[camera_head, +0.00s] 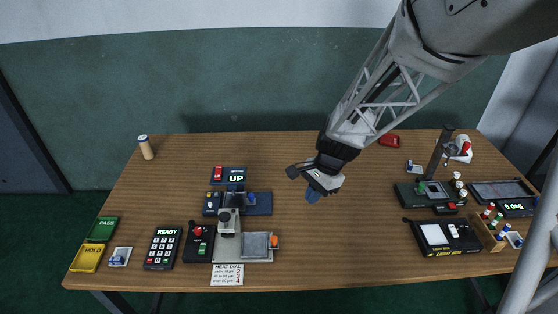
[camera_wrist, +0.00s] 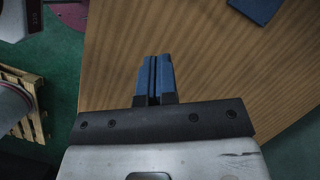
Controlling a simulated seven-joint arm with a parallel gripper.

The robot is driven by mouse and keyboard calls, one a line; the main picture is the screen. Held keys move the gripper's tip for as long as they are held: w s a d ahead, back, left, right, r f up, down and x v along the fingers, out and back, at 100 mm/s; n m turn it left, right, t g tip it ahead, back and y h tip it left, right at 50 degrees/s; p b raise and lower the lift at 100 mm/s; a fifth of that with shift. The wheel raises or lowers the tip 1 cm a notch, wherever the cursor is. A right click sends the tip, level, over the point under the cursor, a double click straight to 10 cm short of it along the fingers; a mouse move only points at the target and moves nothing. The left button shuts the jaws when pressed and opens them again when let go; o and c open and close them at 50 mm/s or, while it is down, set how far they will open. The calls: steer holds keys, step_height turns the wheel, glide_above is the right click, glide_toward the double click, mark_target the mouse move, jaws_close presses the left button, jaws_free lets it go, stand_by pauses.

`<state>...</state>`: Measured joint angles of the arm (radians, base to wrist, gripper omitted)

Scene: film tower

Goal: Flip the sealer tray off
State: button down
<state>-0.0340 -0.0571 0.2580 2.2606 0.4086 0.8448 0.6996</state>
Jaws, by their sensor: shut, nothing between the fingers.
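What looks like the sealer (camera_head: 228,222), a grey and black device with an upright head, stands on the left part of the table. A flat grey tray (camera_head: 257,246) with an orange part (camera_head: 274,241) at its right edge sits at its base. Behind it is a small dark box reading "UP" (camera_head: 236,178) with a red switch (camera_head: 218,173). My gripper (camera_head: 313,194) is above the middle of the table, to the right of the sealer and apart from it. Its blue fingers (camera_wrist: 158,78) are pressed together and empty over bare wood.
A black box with a red knob (camera_head: 198,243) and a "READY" keypad (camera_head: 163,247) stand left of the sealer. A heat dial card (camera_head: 227,275) is in front. A light box (camera_head: 441,237) and other devices fill the right side. The table middle is clear.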

steer(key=shift+m+g, duration=0.3)
steer(key=shift+m, duration=0.5)
steer(key=shift+w+a+f, duration=0.15)
steer(key=shift+w+f, duration=0.2)
steer(key=shift+f, duration=0.25)
steer(key=shift+w+a+f, duration=0.15)
steer(key=shift+w+f, duration=0.15)
steer(key=shift+f, duration=0.35)
steer(key=shift+w+a+f, duration=0.15)
steer(key=shift+w+f, duration=0.2)
steer(key=shift+f, duration=0.25)
glide_toward(278, 242)
steer(key=f, duration=0.1)
steer(key=d+f, duration=0.1)
steer(key=w+d+f, duration=0.1)
steer(key=f, duration=0.1)
steer(key=shift+d+f, duration=0.1)
steer(key=shift+d, duration=0.15)
steer(key=shift+s+a+f, duration=0.15)
steer(key=shift+s+a, duration=0.05)
steer(key=shift+a, duration=0.15)
steer(key=shift+s+a, duration=0.4)
steer(key=shift+a, duration=0.35)
steer(key=shift+s+a, duration=0.35)
steer(key=shift+a, duration=0.35)
steer(key=shift+a, duration=0.15)
